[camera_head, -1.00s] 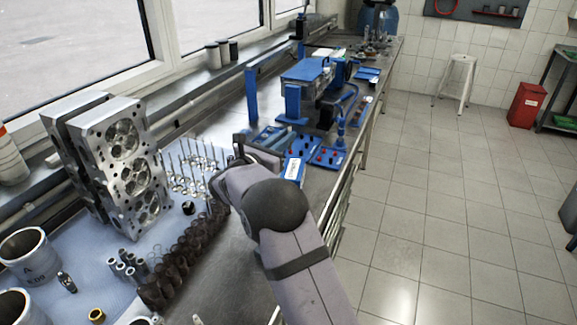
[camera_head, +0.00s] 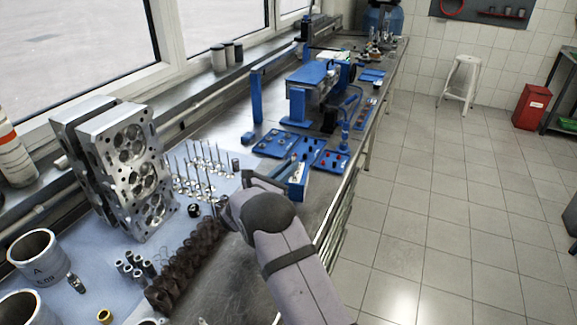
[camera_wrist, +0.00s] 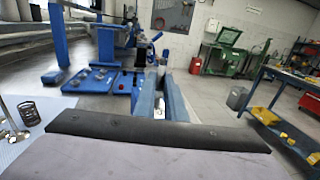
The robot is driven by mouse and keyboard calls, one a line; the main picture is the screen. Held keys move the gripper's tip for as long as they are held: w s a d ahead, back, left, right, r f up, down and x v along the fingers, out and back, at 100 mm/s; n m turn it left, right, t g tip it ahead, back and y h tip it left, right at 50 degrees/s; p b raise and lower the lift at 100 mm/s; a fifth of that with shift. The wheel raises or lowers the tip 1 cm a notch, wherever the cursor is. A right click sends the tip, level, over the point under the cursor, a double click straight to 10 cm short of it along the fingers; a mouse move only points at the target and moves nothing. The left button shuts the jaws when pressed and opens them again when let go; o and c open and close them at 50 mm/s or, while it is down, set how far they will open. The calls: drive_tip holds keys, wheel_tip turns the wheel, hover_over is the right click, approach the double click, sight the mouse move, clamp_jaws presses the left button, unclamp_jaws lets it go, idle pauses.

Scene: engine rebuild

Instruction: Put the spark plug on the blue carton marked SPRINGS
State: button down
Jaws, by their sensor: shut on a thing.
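The blue carton (camera_head: 297,184) with a white label stands upright near the front edge of the bench, just beyond my gripper. Its lettering is too small to read. My gripper (camera_head: 284,167) is beside the carton in the head view, partly overlapping it, so I cannot tell whether they touch.
Blue trays (camera_head: 328,160) with small parts lie just beyond the carton. A cylinder head (camera_head: 130,165) stands by the window.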

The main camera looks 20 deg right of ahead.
drive_tip(key=shift+f, duration=0.15)
drive_tip(key=c, duration=1.8)
unclamp_jaws()
drive_tip(key=shift+a+r, duration=0.15)
drive_tip(key=shift+r, duration=0.05)
drive_tip(key=b+v, duration=0.3)
drive_tip(key=v, duration=0.9)
drive_tip(key=shift+b, duration=0.3)
